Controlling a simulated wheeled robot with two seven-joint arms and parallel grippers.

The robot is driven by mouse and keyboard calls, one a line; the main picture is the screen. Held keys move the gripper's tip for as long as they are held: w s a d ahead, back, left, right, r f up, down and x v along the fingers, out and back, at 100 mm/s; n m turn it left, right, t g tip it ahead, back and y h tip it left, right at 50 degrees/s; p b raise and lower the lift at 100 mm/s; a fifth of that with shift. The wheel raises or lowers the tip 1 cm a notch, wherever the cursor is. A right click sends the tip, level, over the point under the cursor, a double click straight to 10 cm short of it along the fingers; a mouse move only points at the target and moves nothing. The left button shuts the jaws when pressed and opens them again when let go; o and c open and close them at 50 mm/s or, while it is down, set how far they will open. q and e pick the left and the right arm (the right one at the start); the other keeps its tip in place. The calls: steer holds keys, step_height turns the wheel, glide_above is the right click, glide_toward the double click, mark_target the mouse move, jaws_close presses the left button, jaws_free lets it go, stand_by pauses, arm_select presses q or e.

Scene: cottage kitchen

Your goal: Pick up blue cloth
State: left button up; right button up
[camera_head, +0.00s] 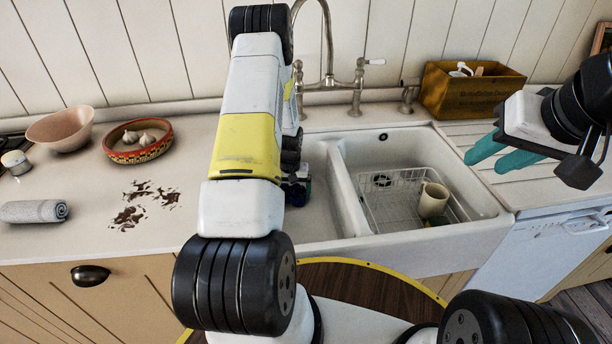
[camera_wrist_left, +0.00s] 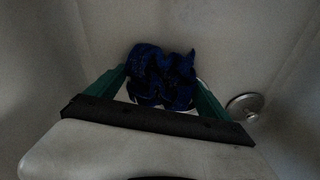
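The crumpled dark blue cloth (camera_wrist_left: 160,78) lies in the left basin of the sink, next to a round metal drain. My left gripper (camera_wrist_left: 158,82) is down in that basin, with its teal fingers spread on both sides of the cloth. The fingers are open; whether they touch the cloth is hard to tell in the dim view. In the head view my left arm hides most of the left gripper (camera_head: 298,188) and the cloth. My right gripper (camera_head: 484,162) is at the right above the counter, its teal fingers apart and empty.
The white sink (camera_head: 440,238) has a right basin with a wire rack and a cream mug (camera_head: 433,200). A faucet (camera_head: 328,82) stands behind it. Left on the counter are a rolled grey towel (camera_head: 34,211), dark stains, a pink bowl (camera_head: 61,130) and a patterned bowl (camera_head: 138,152).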

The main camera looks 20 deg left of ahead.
mark_target(292, 190)
arm_select(q)
steer(key=shift+c, duration=1.1)
steer(key=shift+r, duration=0.6)
step_height(292, 190, up, 2)
steer(key=shift+r, duration=0.1)
steer(key=s+d, duration=0.1)
steer(key=s, duration=0.4)
steer(key=s+d+r, duration=0.1)
steer(key=s+d, duration=0.1)
steer(key=s, duration=0.3)
steer(key=s+d, duration=0.1)
steer(key=s, duration=0.4)
steer(key=shift+s+d+r, duration=0.2)
steer(key=shift+d+r, duration=0.1)
steer(key=shift+r, duration=0.1)
step_height(292, 190, up, 20)
stand_by(0.3)
